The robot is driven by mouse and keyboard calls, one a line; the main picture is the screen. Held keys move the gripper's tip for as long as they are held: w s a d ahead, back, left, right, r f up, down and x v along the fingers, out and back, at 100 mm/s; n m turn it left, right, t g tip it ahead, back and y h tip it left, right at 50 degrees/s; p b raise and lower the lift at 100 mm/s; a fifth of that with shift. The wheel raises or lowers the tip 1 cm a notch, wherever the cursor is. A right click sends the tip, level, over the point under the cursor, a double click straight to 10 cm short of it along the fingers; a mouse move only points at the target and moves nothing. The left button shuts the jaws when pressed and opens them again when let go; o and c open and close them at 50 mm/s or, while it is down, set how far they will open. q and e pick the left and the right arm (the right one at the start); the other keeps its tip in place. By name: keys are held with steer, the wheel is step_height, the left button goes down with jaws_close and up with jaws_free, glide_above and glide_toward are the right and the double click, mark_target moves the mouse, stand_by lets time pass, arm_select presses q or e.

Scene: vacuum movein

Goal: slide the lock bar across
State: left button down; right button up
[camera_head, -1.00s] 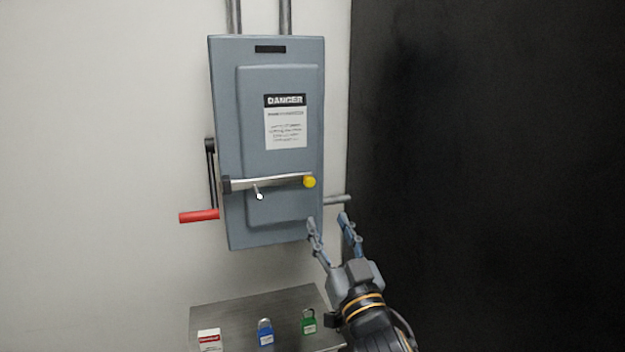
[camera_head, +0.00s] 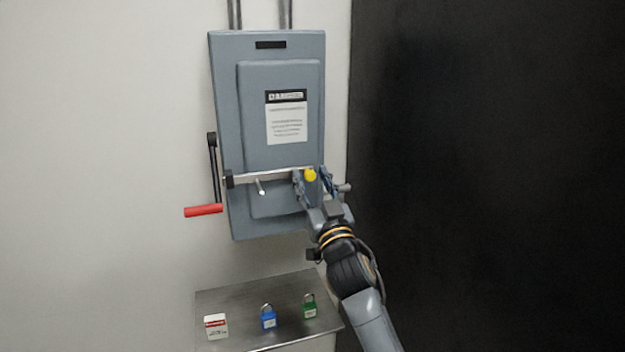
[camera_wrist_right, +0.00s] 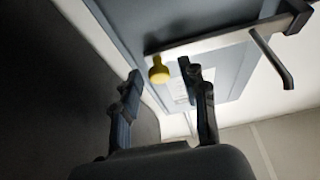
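The lock bar (camera_head: 275,174) is a silver bar lying across the front of the grey electrical box (camera_head: 231,90). A yellow knob (camera_head: 310,175) sits at its right end, and a small peg (camera_head: 261,187) sticks out below its left part. In the right wrist view, the bar (camera_wrist_right: 215,38) and the yellow knob (camera_wrist_right: 159,72) show ahead of the fingers. My right gripper (camera_head: 312,174) is open, with its fingers either side of the knob; the wrist view of the gripper (camera_wrist_right: 162,72) shows no clear contact. My left gripper is not in view.
A red-handled lever (camera_head: 204,210) is on the box's left side. Below, a metal shelf (camera_head: 240,300) holds a white-and-red tag box (camera_head: 216,327), a blue padlock (camera_head: 268,318) and a green padlock (camera_head: 309,307). A dark wall (camera_head: 480,150) stands at the right.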

jaws_close()
steer(key=a+b, duration=0.1)
steer(key=s+a, duration=0.1)
steer(key=a, duration=0.1)
steer(key=shift+a+b, duration=0.15)
steer(key=shift+b, duration=0.2)
steer(key=shift+c, duration=0.2)
jaws_free()
steer(key=shift+o, duration=0.5)
steer(key=shift+s+a, duration=0.1)
steer(key=shift+a, duration=0.1)
steer(key=shift+s+d+f, duration=0.15)
steer(key=shift+d+f, duration=0.05)
steer(key=shift+d, duration=0.05)
glide_toward(291, 169)
steer(key=v, duration=0.6)
steer(key=shift+a, duration=0.2)
steer(key=shift+s, duration=0.15)
